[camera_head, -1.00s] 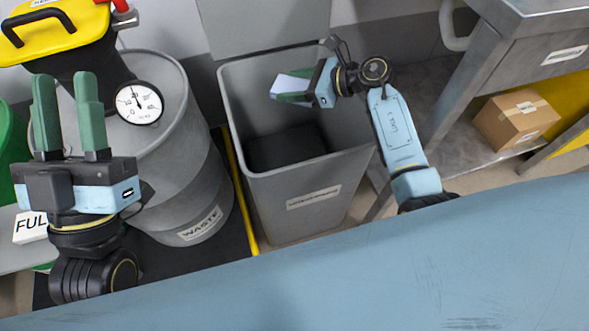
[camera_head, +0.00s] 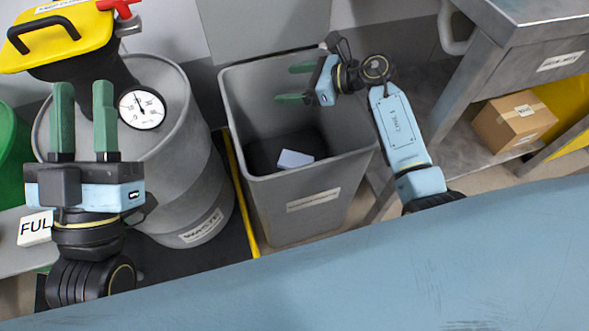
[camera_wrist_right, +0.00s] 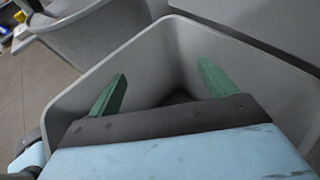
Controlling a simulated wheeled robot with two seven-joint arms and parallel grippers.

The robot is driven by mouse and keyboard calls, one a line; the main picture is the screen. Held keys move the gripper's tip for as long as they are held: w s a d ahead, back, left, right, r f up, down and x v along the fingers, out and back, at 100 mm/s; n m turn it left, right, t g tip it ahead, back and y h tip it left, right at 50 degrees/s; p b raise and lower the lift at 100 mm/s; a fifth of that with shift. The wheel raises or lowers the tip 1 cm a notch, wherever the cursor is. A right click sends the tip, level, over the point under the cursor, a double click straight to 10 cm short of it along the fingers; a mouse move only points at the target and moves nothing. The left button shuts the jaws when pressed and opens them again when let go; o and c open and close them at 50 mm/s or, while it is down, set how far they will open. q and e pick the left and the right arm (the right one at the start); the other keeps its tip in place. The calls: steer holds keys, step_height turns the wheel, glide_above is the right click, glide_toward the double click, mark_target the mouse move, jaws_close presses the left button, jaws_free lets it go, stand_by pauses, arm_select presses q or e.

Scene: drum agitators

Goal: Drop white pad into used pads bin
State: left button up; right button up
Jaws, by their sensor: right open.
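The white pad (camera_head: 294,159) shows inside the grey used pads bin (camera_head: 312,200), low down against the dark bottom. Whether it rests on the bottom or is still falling I cannot tell. My right gripper (camera_head: 287,84) is open and empty over the bin's mouth, its green fingers apart and pointing left. In the right wrist view the open fingers (camera_wrist_right: 162,85) reach over the bin (camera_wrist_right: 80,95), and the pad is hidden there. My left gripper (camera_head: 84,95) is open and empty, fingers up, in front of the waste drum.
A grey waste drum (camera_head: 190,215) with a dial gauge (camera_head: 142,109) stands left of the bin. A yellow-lidded container (camera_head: 58,35) is behind my left gripper. A metal bench (camera_head: 500,70) and a cardboard box (camera_head: 514,122) are at the right.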

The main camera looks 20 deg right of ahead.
arm_select(q)
step_height(320, 180, down, 11)
steer(key=w+a+g+y+p, duration=0.1)
steer(key=w+g+y+p, duration=0.1)
steer(key=g, duration=0.6)
steer(key=shift+a+y+p, duration=0.15)
steer(key=shift+y+p, duration=0.35)
steer(key=shift+p, duration=0.15)
arm_select(e)
step_height(320, 180, up, 8)
arm_select(q)
steer(key=shift+f, duration=0.1)
arm_select(e)
steer(key=shift+f, duration=0.1)
